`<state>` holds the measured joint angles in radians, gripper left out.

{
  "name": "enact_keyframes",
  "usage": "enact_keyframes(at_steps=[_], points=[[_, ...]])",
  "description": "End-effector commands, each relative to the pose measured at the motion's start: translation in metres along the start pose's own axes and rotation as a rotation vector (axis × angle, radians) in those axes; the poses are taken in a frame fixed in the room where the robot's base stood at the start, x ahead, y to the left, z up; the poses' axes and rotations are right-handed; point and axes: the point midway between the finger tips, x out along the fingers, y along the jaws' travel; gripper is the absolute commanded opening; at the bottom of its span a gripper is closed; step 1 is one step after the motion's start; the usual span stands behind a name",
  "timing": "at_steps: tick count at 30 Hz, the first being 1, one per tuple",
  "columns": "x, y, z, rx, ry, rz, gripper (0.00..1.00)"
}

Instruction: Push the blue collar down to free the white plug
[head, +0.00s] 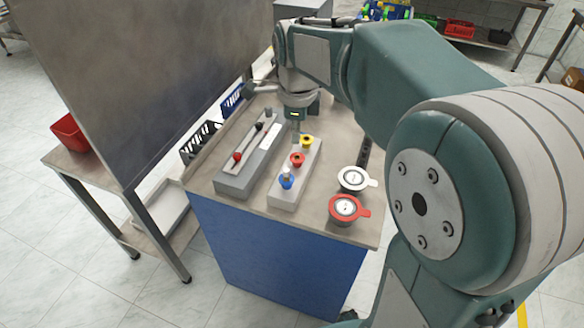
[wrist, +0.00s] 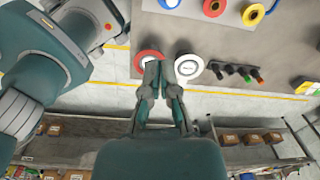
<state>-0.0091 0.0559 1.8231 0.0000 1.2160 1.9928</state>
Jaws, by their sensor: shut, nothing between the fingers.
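The blue collar (head: 286,182) sits at the near end of a grey block on the bench. A small pale plug (head: 287,171) stands up through it. The blue collar is cut off by the top edge of the wrist view (wrist: 169,4), where the plug is not clear. My gripper (head: 296,136) is shut and empty, pointing down near the block's far end, apart from the blue collar. Its fingers show in the wrist view (wrist: 162,65), overlapping the round pieces behind them.
A red collar (head: 297,160) and a yellow collar (head: 306,141) share the block. A slotted grey box with a red-knobbed lever (head: 237,156) stands left. A white round piece (head: 353,179) and a red-rimmed one (head: 345,209) lie right. A large grey panel (head: 140,80) stands left.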

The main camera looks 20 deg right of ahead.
Motion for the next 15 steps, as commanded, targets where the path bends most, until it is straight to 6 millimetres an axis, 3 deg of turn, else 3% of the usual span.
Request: enact_keyframes(at_steps=[6, 15], points=[[0.011, -0.017, 0.008, 0.191, 0.021, 0.037, 0.00], [0.012, -0.018, 0.009, 0.218, 0.024, 0.040, 0.00]])
